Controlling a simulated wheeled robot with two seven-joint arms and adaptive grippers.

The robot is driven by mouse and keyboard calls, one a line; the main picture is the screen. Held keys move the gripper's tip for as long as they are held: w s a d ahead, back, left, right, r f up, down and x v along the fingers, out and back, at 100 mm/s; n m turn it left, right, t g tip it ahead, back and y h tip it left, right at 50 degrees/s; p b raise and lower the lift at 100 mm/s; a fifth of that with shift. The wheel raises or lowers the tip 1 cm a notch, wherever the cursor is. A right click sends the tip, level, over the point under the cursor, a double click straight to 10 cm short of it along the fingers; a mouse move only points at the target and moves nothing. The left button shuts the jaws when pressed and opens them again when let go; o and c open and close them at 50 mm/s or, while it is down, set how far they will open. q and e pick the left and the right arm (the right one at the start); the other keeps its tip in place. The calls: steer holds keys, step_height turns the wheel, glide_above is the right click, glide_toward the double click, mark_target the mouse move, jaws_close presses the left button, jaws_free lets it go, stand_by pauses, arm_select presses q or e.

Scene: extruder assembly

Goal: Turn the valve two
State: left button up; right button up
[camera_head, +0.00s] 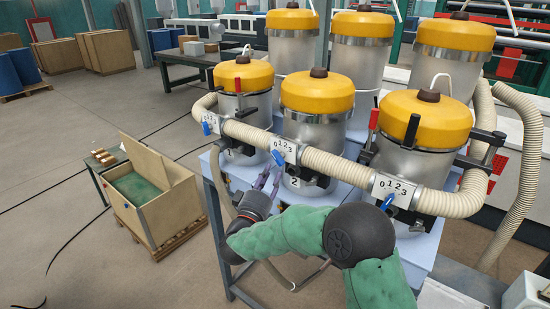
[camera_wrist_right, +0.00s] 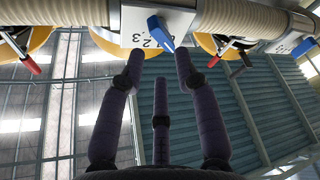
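The middle valve has a blue handle (camera_head: 278,157) on a white plate (camera_head: 286,150) marked with digits, on the ribbed hose in front of the tank labelled 2. My right gripper (camera_head: 266,180) is just below that handle, with its purple fingers pointing up at it. In the right wrist view, the blue handle (camera_wrist_right: 160,34) slants down and right from its plate (camera_wrist_right: 140,14). The right gripper (camera_wrist_right: 159,65) is open and empty there. Its right fingertip is close to the handle's lower end; I cannot tell whether they touch. My left gripper is not in view.
Two similar blue valve handles sit on the left (camera_head: 207,128) and right (camera_head: 387,202) of the same hose (camera_head: 335,165). Yellow-lidded tanks (camera_head: 317,92) stand close behind it.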

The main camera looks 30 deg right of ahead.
mark_target(277, 160)
steer(key=p+x, duration=0.1)
steer(key=x, duration=0.5)
steer(key=shift+w+d+r, duration=0.1)
steer(key=shift+w+d, duration=0.1)
steer(key=shift+d, duration=0.05)
jaws_close()
